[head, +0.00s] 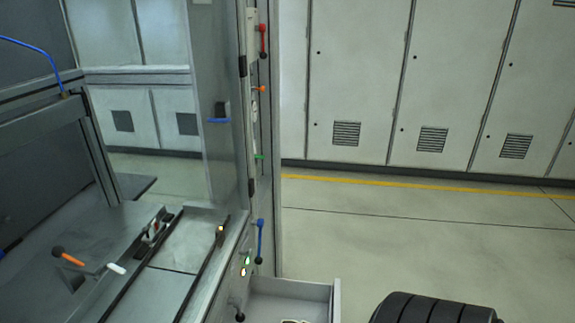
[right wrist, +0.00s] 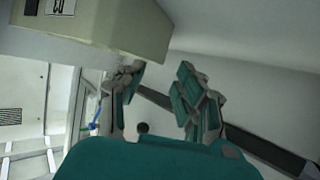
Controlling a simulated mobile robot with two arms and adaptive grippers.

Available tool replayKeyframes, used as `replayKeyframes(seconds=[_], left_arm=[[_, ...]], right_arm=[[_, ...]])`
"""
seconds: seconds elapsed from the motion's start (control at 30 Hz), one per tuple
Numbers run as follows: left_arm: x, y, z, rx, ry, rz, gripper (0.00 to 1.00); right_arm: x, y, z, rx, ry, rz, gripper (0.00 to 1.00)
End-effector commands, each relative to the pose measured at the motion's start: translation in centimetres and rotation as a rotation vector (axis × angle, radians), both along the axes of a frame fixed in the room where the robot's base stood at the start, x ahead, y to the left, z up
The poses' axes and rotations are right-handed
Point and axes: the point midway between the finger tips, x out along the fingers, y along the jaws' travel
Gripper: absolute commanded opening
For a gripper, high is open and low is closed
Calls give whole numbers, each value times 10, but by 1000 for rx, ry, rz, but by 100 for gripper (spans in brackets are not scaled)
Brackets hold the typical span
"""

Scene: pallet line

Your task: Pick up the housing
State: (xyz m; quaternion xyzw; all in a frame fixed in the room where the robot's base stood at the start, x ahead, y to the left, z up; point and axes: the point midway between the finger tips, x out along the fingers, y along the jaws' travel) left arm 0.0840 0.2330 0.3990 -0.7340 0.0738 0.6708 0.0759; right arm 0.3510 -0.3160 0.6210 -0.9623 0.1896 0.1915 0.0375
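I cannot identify the housing for certain in either view. A small pale object (head: 293,321) is cut off by the bottom edge of the head view, inside an open grey tray or drawer (head: 290,286); too little shows to name it. In the right wrist view, my right gripper (right wrist: 160,95) has its teal-padded fingers spread apart, with nothing visible between them. A beige box-like body with a dark label (right wrist: 105,22) is beyond the fingers at upper left; I cannot tell what it is. My left gripper is in neither view.
A grey machine frame with rails (head: 180,265) fills the left of the head view. Coloured levers, including a blue one (head: 260,240), line its upright edge. Pale cabinets (head: 365,70) stand at the back behind a yellow floor line (head: 430,187). Floor (head: 420,235) between is clear.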

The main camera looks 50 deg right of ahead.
Motion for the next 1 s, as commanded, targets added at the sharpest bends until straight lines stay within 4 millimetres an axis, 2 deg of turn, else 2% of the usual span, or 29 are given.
replayKeyframes(seconds=[0.1, 0.3, 0.6, 0.67, 0.87, 1.0], left_arm=[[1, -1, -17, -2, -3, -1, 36], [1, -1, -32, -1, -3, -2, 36], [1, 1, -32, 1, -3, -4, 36], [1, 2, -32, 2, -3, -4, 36], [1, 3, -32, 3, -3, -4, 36], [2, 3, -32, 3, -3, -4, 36]], right_arm=[[19, -8, -12, -1, -4, 0, 34], [42, -18, -21, 0, -2, -1, 34], [47, -19, -20, 0, 0, -1, 34], [46, -19, -20, 0, 0, -1, 29], [46, -19, -20, 0, 0, -1, 3], [46, -19, -20, 0, 0, -1, 0]])
